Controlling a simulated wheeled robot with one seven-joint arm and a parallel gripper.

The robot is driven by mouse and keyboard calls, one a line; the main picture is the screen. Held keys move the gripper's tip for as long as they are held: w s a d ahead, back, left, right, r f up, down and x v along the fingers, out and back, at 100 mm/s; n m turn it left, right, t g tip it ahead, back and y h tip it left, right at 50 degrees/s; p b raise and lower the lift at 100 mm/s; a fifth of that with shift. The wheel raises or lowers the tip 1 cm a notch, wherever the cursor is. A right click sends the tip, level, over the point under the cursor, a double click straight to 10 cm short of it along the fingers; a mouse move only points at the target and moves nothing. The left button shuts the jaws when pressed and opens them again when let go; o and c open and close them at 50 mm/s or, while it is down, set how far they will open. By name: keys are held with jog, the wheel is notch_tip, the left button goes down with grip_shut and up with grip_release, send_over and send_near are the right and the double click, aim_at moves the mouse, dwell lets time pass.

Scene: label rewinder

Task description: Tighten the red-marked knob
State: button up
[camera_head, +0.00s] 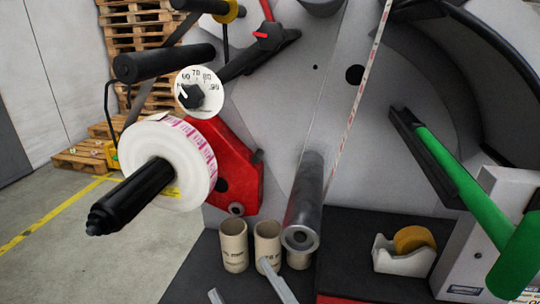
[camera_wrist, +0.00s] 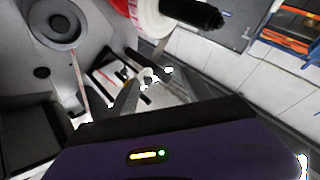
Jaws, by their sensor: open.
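A knob with a bright red top (camera_head: 268,33) sits on a black arm against the grey machine panel, at the upper middle of the head view. A second, black pointer knob (camera_head: 192,96) sits on a white numbered dial, left of and below it. I cannot make out either knob in the wrist view. My gripper (camera_head: 239,277) shows as two pale fingers at the bottom of the head view, well below both knobs. Its fingers also show in the wrist view (camera_wrist: 152,88), apart, with no held object visible between them.
A white label roll (camera_head: 165,165) on a black spindle juts out at left, before a red bracket (camera_head: 232,165). Cardboard cores (camera_head: 233,246) stand close to my fingers, below a steel roller (camera_head: 304,205). A tape dispenser (camera_head: 405,250) and green roller (camera_head: 465,175) are at right.

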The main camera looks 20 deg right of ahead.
aim_at(268, 40)
jog(key=w+a+r+m+t+h+p, duration=0.1)
jog(key=w+a+r+h, duration=0.15)
jog(key=r, duration=0.55)
jog(key=w+a+r+m+t+h+p, duration=0.1)
jog(key=w+r, duration=0.2)
jog(key=r, duration=0.4)
jog(key=w+a+r+t+h, duration=0.1)
jog(key=w+r, duration=0.1)
jog(key=r, duration=0.6)
jog(key=d+r+m+h+p, duration=0.1)
jog(key=d+r+m+h, duration=0.2)
jog(key=r+m+h, duration=0.4)
jog(key=w+d+m+g+h+p, duration=0.1)
jog(key=w+d+h, duration=0.1)
jog(key=d, duration=0.1)
jog(key=w+d+m+g+h, duration=0.1)
jog(key=w+d+g+h, duration=0.1)
jog(key=w+d+g+h+p, duration=0.1)
jog(key=w+d+h, duration=0.1)
jog(key=d, duration=0.1)
jog(key=shift+w+d+f+m+p, duration=0.1)
jog(key=shift+d+f+m+p, duration=0.05)
jog(key=shift+d+m+p, duration=0.2)
jog(key=shift+w+d+r, duration=0.2)
jog(key=shift+w+d, duration=0.1)
jog(key=shift+w, duration=0.35)
jog(key=shift+c, duration=0.5)
grip_shut()
jog(key=shift+f, duration=0.1)
